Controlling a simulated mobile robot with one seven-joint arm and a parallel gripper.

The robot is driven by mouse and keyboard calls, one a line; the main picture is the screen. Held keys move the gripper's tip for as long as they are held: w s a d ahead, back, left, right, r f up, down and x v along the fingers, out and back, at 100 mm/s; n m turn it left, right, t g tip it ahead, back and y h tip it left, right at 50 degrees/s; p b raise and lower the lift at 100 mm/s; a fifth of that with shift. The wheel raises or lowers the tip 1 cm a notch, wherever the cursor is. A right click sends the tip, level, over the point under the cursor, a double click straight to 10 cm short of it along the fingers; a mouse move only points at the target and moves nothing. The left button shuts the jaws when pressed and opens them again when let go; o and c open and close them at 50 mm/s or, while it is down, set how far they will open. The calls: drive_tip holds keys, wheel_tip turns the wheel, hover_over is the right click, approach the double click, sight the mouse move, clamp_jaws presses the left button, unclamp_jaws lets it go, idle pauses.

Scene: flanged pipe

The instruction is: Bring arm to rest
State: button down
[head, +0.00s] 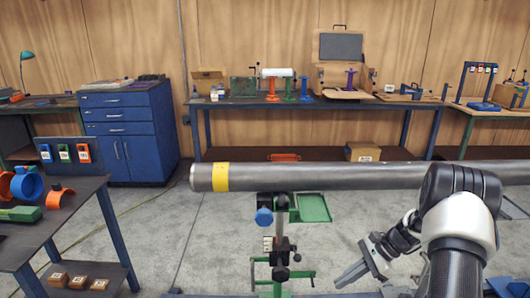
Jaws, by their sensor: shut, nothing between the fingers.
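My arm rises at the right of the head view, bent over, and my gripper (352,274) hangs low, just right of the green stand. Its fingers point left and down and are shut with nothing between them. The long grey pipe (340,176) with a yellow band (221,177) runs across the view above and behind my gripper, apart from it. My upper arm hides the pipe's right part.
A green stand with a blue knob (264,217) stands below the pipe, close left of my gripper. A workbench (300,103) and a blue cabinet (128,132) stand along the back wall. Grey floor is open at centre left.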

drive_tip(key=s+a+r+n+t+h, duration=0.1)
drive_tip(key=s+a+r+n+h, duration=0.3)
drive_tip(key=r, duration=0.8)
drive_tip(key=s+a+r+n+h, duration=0.1)
drive_tip(key=s+a+r+n, duration=0.3)
drive_tip(key=r, duration=0.9)
drive_tip(key=s+a+r+n+t+h, duration=0.1)
drive_tip(key=s+r+n+t+h, duration=0.1)
drive_tip(key=s+r+n, duration=0.45)
drive_tip(key=s+a+r+n+t+h, duration=0.1)
drive_tip(key=s+n+t, duration=0.2)
drive_tip(key=s, duration=0.7)
wheel_tip(320, 180, up, 18)
drive_tip(key=p, duration=1.8)
drive_tip(key=shift+d+r, duration=0.15)
drive_tip(key=shift+r, duration=0.05)
